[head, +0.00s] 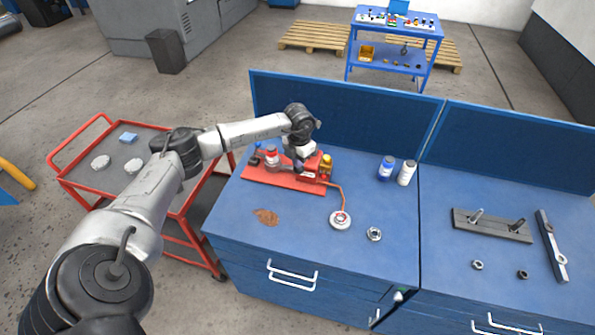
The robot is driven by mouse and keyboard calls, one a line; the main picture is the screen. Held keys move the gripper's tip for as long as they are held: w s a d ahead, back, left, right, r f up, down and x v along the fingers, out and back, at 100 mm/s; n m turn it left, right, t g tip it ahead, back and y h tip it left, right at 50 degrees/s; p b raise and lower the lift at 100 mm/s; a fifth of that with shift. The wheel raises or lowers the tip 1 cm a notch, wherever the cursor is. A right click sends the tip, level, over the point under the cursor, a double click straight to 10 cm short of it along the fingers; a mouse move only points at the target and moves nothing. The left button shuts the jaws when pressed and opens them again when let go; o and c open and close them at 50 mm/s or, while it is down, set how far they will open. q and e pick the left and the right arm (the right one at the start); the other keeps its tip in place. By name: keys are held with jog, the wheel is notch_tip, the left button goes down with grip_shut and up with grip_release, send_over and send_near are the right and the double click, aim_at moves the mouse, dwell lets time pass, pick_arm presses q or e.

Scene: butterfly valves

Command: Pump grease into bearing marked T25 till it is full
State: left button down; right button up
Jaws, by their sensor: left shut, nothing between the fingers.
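A red grease pump unit (258,178) stands on the blue workbench, with jars and a yellow part on it. An orange hose (342,198) runs from it to a round pale fitting (340,221) with a ring-shaped centre, perhaps a bearing. A separate metal ring (374,234), likely a bearing, lies just right of it. No T25 marking is readable. My left gripper (301,168) points down at the middle of the pump unit, shut and empty; its fingertips are small, and I cannot tell whether they touch it. My right gripper is not in view.
A brown stain (266,217) marks the bench front. A blue-labelled bottle (387,168) and a white bottle (406,173) stand behind. A grey fixture (492,226), a bar (552,246) and nuts lie right. A red cart (84,176) stands left; a blue panel backs the bench.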

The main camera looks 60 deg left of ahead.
pick_arm(q)
jog(key=shift+f+b, duration=0.35)
jog(key=shift+f, duration=0.2)
jog(key=shift+s+d+f+b, duration=0.5)
jog(key=shift+f+b, duration=1.45)
jog(key=shift+f, duration=1.65)
jog(key=shift+w+a+r+p, duration=0.15)
jog(key=shift+r+p, duration=0.65)
jog(key=shift+r, duration=0.6)
jog(key=shift+w+a+r+p, duration=0.2)
jog(key=shift+r+p, duration=0.6)
jog(key=shift+r, duration=0.55)
jog(key=shift+w+a+r+p, duration=0.15)
jog(key=shift+r+p, duration=0.65)
jog(key=shift+r, duration=0.6)
jog(key=shift+r, duration=0.15)
notch_tip(320, 180, up, 6)
jog(key=p, duration=0.4)
